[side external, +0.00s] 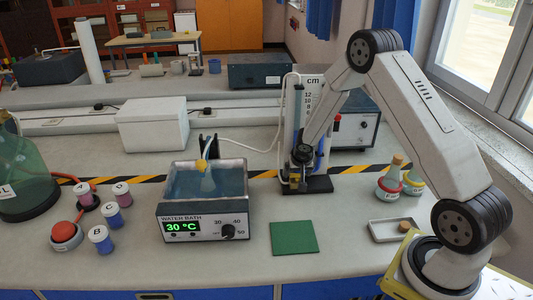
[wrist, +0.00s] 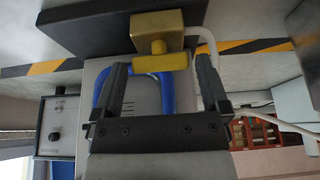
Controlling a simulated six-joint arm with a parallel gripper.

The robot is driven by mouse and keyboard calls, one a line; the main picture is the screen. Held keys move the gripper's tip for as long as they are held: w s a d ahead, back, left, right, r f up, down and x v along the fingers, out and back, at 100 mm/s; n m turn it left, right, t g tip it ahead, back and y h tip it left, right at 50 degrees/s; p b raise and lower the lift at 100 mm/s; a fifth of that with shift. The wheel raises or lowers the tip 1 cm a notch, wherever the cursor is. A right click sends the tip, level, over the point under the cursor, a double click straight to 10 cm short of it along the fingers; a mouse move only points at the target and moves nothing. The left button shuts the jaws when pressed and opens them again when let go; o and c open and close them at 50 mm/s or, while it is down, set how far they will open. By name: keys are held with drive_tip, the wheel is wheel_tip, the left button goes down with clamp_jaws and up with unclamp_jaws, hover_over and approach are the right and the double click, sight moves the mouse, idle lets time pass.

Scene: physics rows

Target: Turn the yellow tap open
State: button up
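The yellow tap (wrist: 158,40) has a blocky brass-yellow body with a yellow handle bar, seen in the upper middle of the wrist view. In the side view, only a small yellow part of the tap (side external: 294,180) shows, at the foot of the scaled stand (side external: 291,115). My gripper (wrist: 162,64) is open, with one finger on each side of the handle bar. A gap shows between each finger and the bar. In the side view, my gripper (side external: 302,165) is in front of the stand and hides much of the tap.
A water bath (side external: 205,205) reading 30 °C, with a flask in it, stands left of the stand. A white tube runs from the flask toward the stand. A white box (side external: 152,123) is behind. A green mat (side external: 293,237) and small tray (side external: 397,230) lie in front.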

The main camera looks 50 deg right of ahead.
drive_tip(key=shift+r, duration=0.15)
drive_tip(key=v, duration=0.7)
drive_tip(key=shift+r, duration=0.25)
idle(0.3)
drive_tip(key=shift+a, duration=0.1)
drive_tip(key=s+a+r+n+y, duration=0.1)
drive_tip(key=s+a+r+n, duration=0.2)
drive_tip(key=s+a, duration=0.5)
drive_tip(key=s+a+r+n+y, duration=0.2)
drive_tip(key=s+a+r+n, duration=0.2)
drive_tip(key=s+a, duration=0.3)
drive_tip(key=a+n, duration=0.1)
drive_tip(key=a, duration=0.3)
drive_tip(key=shift+s+a+n+g, duration=0.25)
drive_tip(key=shift+s+n+g, duration=0.15)
